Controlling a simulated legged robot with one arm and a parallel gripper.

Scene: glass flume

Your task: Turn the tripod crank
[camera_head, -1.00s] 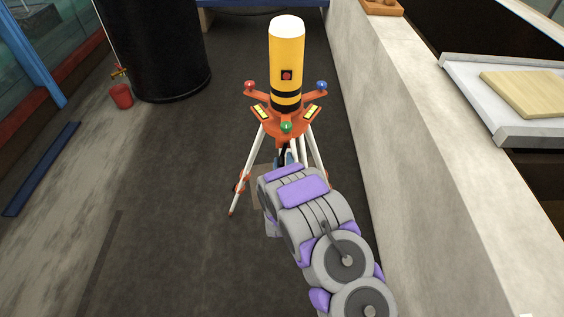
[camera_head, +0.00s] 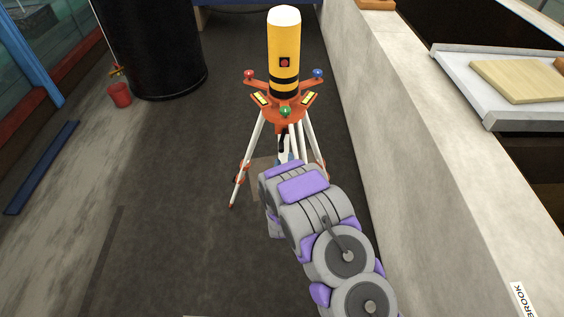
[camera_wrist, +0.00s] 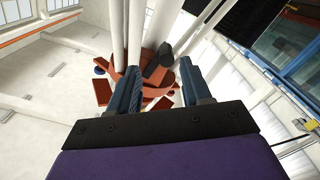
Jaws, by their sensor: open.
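The tripod (camera_head: 284,116) stands upright on the dark floor, with white legs, an orange head and a yellow cylinder with a white top on it. Red, blue and green knobs sit around the head. A dark part (camera_head: 283,144), apparently the crank, shows just under the head. In the wrist view, a dark stubby handle (camera_wrist: 159,66) shows against the orange tripod parts (camera_wrist: 131,82). My gripper (camera_wrist: 160,70) is open, its two blue fingers pointing up toward the tripod's underside. The handle appears between the fingertips; I cannot tell whether they touch it. In the head view my arm hides part of the tripod's lower legs.
A pale concrete wall (camera_head: 400,150) runs close along the right, with a tray (camera_head: 500,85) holding a wooden board beyond it. A black drum (camera_head: 150,50) and a red bucket (camera_head: 120,95) stand at the back left. The floor to the left is mostly clear.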

